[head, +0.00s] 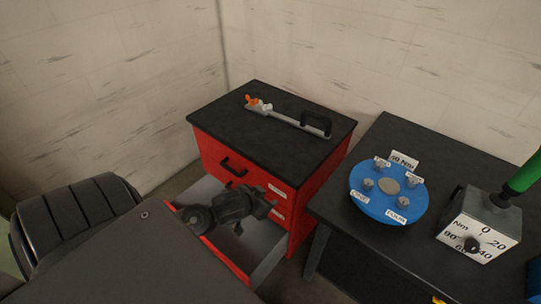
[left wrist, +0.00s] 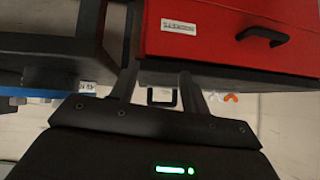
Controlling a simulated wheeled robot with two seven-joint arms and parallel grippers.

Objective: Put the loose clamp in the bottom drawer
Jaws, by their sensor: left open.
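The clamp (head: 290,118), a grey bar with orange tips at one end and a black handle at the other, lies on the black top of the red cabinet (head: 318,190). Its orange tips also seem to show in the left wrist view (left wrist: 232,98). A low drawer (head: 262,246) of the cabinet is pulled out, and its visible grey inside looks empty. My left gripper (head: 270,204) is open and empty, over the open drawer in the head view, below the clamp and apart from it. My left arm hides part of the drawer. My right gripper is not in view.
A dark table (head: 395,140) stands right of the cabinet with a blue disc (head: 385,208) holding several bolts, and a grey gauge box (head: 480,225) with a green-handled tool. A black ribbed chair-like shape (head: 75,215) is at left. The cabinet top around the clamp is clear.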

